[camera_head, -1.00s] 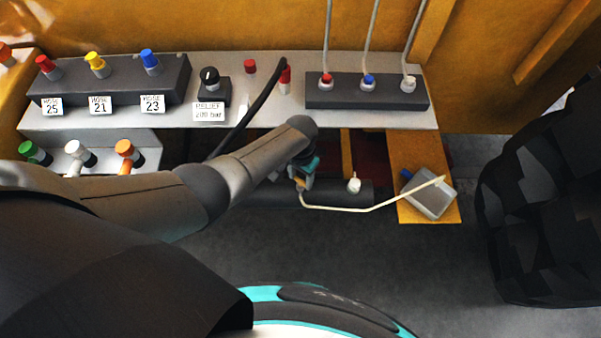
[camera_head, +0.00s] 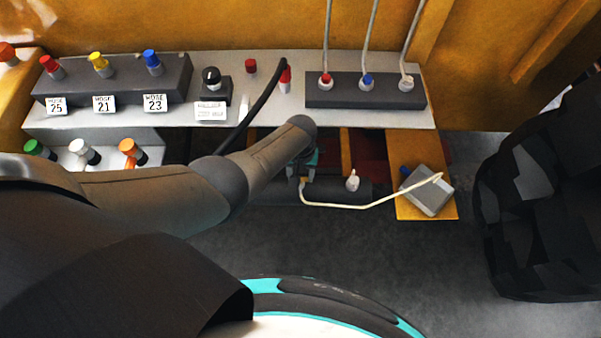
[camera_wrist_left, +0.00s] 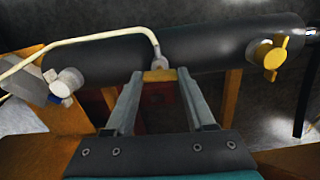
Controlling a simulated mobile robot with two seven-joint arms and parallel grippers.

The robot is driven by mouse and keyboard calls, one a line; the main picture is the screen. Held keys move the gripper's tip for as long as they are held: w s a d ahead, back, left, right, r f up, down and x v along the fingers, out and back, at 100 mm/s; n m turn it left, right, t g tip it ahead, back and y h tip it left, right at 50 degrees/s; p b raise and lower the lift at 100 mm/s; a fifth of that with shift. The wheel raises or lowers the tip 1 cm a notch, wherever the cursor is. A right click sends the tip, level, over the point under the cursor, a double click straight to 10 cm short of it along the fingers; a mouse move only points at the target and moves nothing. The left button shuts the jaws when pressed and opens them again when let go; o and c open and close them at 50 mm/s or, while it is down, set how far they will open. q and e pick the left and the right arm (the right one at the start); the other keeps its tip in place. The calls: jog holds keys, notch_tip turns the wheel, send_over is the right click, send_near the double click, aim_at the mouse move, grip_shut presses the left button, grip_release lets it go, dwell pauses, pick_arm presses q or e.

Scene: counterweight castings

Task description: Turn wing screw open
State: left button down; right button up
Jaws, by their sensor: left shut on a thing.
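A black cylinder (camera_wrist_left: 210,45) lies below the panel shelf; it also shows in the head view (camera_head: 340,191). A brass-yellow wing screw (camera_wrist_left: 160,76) sits at its middle, below a fitting where a cream hose (camera_wrist_left: 100,37) ends. My left gripper (camera_wrist_left: 161,80) has its two fingertips on either side of this wing screw and is shut on it. In the head view my left gripper (camera_head: 302,172) is mostly hidden by its own arm. A second yellow wing-shaped piece (camera_wrist_left: 273,55) is at the right end of the cylinder, apart from the gripper. My right gripper is out of view.
A grey panel shelf (camera_head: 290,117) with coloured knobs and hose labels runs behind my arm. A black hose (camera_head: 262,103) arches down near it. A grey box (camera_head: 428,190) stands on a yellow plate at the right. A bulky dark object (camera_head: 535,200) fills the right side.

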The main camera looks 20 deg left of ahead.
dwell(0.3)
pick_arm(q)
jog(key=shift+c, duration=1.2)
grip_release()
jog(key=shift+r+p, duration=0.55)
jog(key=shift+r, duration=0.15)
notch_tip(320, 180, up, 14)
jog(key=p, duration=0.7)
jog(key=shift+f, duration=0.1)
